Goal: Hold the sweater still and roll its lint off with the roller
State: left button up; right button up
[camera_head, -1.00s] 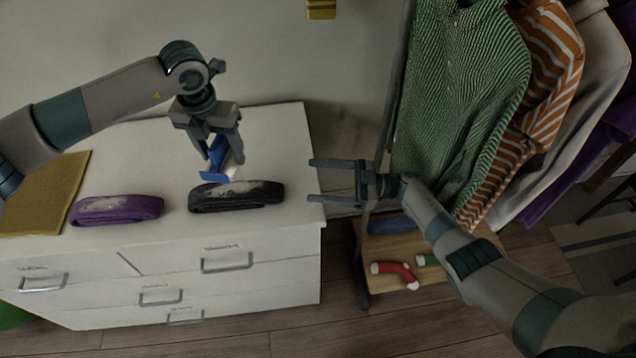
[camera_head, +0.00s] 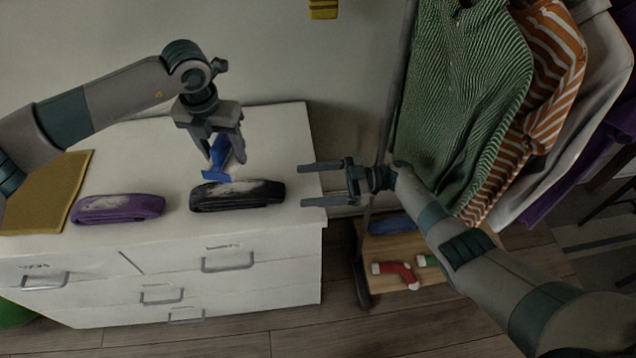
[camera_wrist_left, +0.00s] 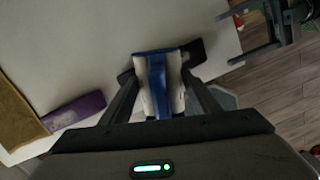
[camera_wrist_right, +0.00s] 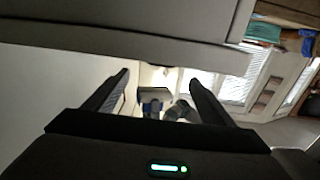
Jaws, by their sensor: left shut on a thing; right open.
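A folded black sweater (camera_head: 237,198) with pale lint on top lies on the white dresser near its right end. A folded purple sweater (camera_head: 118,209), also with pale lint, lies to its left. My left gripper (camera_head: 217,160) is shut on the blue lint roller (camera_head: 219,150) and holds it just above the black sweater; I cannot tell whether they touch. The roller also shows in the left wrist view (camera_wrist_left: 157,78), covering much of the black sweater (camera_wrist_left: 195,52). My right gripper (camera_head: 322,184) is open and empty, to the right of the black sweater by the dresser's right edge.
The white dresser (camera_head: 275,130) has bare top behind the sweaters. A mustard cloth (camera_head: 50,195) lies at its left end. A clothes rack with a green striped shirt (camera_head: 460,90) stands at right. A red sock (camera_head: 396,271) lies on the rack's low wooden shelf.

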jog(key=shift+a, duration=2.7)
jog(key=shift+c, duration=0.7)
jog(key=c, duration=1.3)
pick_arm(q)
jog(key=shift+s+d+f, duration=0.2)
jog(key=shift+s+d, duration=0.6)
jog(key=shift+d, duration=0.2)
jog(key=shift+s+d+f, duration=0.2)
jog(key=shift+s+d, duration=0.55)
jog(key=shift+d, duration=0.2)
